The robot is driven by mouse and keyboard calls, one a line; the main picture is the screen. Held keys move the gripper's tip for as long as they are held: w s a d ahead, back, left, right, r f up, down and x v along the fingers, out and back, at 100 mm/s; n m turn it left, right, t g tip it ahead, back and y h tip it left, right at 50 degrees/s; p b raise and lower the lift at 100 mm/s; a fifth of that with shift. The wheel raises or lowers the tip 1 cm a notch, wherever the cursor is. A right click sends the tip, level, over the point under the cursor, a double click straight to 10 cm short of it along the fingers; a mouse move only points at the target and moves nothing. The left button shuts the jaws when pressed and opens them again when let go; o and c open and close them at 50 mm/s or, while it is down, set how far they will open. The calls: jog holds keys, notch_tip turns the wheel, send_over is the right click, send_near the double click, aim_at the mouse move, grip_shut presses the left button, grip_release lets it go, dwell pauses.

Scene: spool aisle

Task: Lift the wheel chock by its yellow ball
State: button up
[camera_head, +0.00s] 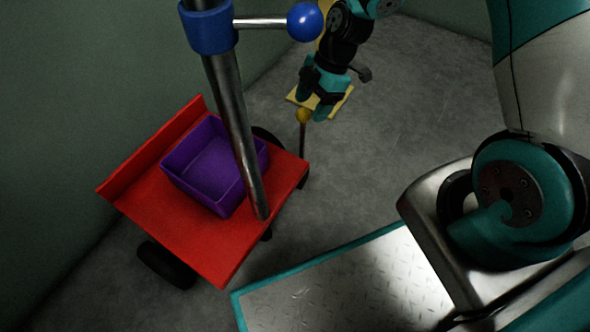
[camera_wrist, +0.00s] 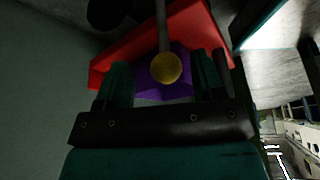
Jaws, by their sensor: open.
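The yellow ball (camera_head: 303,115) tops a thin upright rod (camera_head: 302,140) beside the right corner of the red cart. The chock body at the rod's foot cannot be told apart from the dark shapes by the cart. My gripper (camera_head: 313,104) is open, with its teal fingertips close to the ball in the head view. In the wrist view, the ball (camera_wrist: 166,68) shows between the two open fingers (camera_wrist: 162,62), with a gap on each side. The rod (camera_wrist: 161,25) runs up from it in that picture.
The red cart (camera_head: 190,235) carries a purple bin (camera_head: 188,188) and a steel post (camera_head: 235,125) with a blue ball (camera_head: 305,21) on a side bar. A yellow flat piece (camera_head: 343,98) lies behind my gripper. Clear grey floor (camera_head: 420,100) extends right.

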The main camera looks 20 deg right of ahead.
aim_at(304, 121)
jog(key=b+x, duration=0.2)
jog(key=x, duration=0.1)
jog(key=b+x, duration=0.2)
jog(key=shift+s+a, duration=0.2)
jog(key=shift+s, duration=0.05)
jog(key=shift+r, duration=0.2)
grip_shut()
